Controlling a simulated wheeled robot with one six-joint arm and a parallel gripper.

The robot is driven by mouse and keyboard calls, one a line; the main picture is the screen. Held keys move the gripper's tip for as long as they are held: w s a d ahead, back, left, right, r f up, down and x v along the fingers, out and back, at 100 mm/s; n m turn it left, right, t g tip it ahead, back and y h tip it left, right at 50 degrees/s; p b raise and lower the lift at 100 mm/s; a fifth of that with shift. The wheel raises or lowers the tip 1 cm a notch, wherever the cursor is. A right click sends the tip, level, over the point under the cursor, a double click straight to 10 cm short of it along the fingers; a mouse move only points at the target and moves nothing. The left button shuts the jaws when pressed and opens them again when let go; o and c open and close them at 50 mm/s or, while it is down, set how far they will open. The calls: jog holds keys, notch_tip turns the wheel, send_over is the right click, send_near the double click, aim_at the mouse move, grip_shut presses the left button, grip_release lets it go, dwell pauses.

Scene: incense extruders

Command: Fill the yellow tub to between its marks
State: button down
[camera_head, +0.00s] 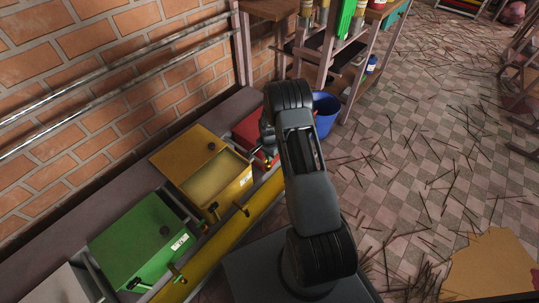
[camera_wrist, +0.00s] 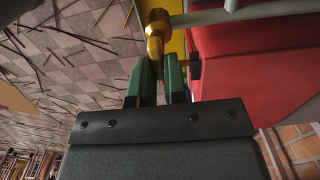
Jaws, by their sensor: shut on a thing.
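The yellow tub (camera_head: 233,190) stands on the bench between the green and red tubs. Its lid (camera_head: 185,155), with a dark knob, sits toward the wall and the tub's top is open. I cannot read the level inside. A white label (camera_head: 246,181) is on its front, too small to read.
The green tub (camera_head: 130,245) is lidded, left of the yellow one. The red tub (camera_head: 250,130) is partly behind my arm. A blue bucket (camera_head: 325,110) stands beyond. A yellow rail (camera_head: 215,250) runs along the front. Thin sticks litter the tiled floor (camera_head: 430,140).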

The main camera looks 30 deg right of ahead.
jog(key=shift+w+a, duration=0.1)
jog(key=shift+a, duration=0.05)
jog(key=c, duration=1.3)
grip_release()
jog(key=shift+o, duration=0.7)
jog(key=shift+r, duration=0.1)
notch_tip(320, 180, up, 14)
jog(key=p, duration=0.4)
jog(key=shift+p, duration=0.35)
jog(key=shift+f, duration=0.2)
